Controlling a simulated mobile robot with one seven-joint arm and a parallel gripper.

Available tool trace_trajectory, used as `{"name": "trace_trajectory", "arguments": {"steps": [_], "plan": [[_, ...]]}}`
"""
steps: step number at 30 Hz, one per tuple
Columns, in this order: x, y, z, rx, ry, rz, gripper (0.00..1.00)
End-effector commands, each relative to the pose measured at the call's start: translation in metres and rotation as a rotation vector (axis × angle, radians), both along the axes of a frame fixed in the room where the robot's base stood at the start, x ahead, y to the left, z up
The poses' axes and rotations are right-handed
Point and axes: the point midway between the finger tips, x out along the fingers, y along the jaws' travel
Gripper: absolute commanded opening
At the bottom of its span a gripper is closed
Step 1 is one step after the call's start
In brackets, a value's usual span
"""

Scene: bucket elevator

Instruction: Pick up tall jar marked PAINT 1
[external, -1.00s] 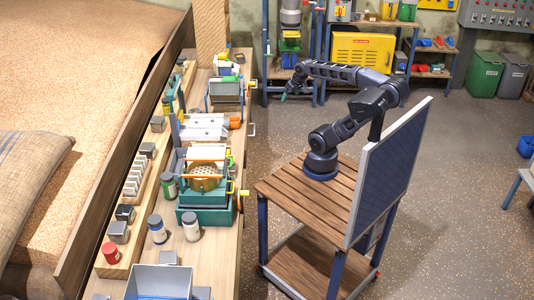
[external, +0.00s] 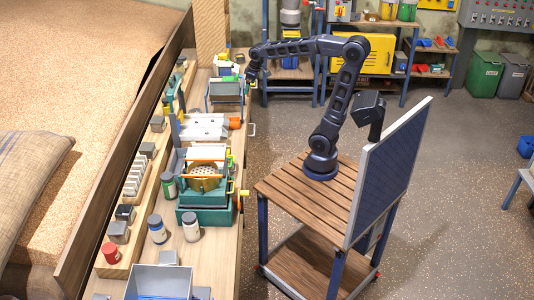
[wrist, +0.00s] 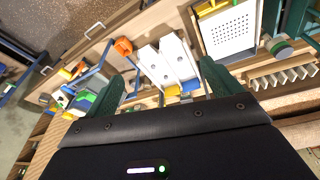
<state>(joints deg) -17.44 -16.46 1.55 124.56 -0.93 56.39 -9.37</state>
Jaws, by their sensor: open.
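My gripper (external: 251,76) is above the far end of the bench, well away from these jars. In the wrist view its green fingers (wrist: 162,70) are spread with nothing held. A grey-lidded green jar (wrist: 282,49) shows at right.
A teal machine with an orange bar (external: 205,183) stands beside the jars. White metal plates (external: 205,127) and a framed stand (external: 226,90) lie farther along the bench. A grey bin (external: 160,280) is at the near end. Floor between bench and my cart is clear.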

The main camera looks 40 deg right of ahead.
Motion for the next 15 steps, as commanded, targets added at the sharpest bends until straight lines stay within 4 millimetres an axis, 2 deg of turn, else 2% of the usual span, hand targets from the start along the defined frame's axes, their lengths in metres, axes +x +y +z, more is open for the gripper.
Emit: {"name": "trace_trajectory", "arguments": {"steps": [1, 6, 11, 15], "plan": [[0.012, 0.017, -0.002, -0.007, 0.011, 0.038, 0.90], [0.045, 0.071, -0.009, -0.030, 0.035, 0.156, 0.90], [0.071, 0.126, -0.021, -0.052, 0.057, 0.267, 0.90], [0.088, 0.178, -0.037, -0.070, 0.077, 0.365, 0.90]]}}
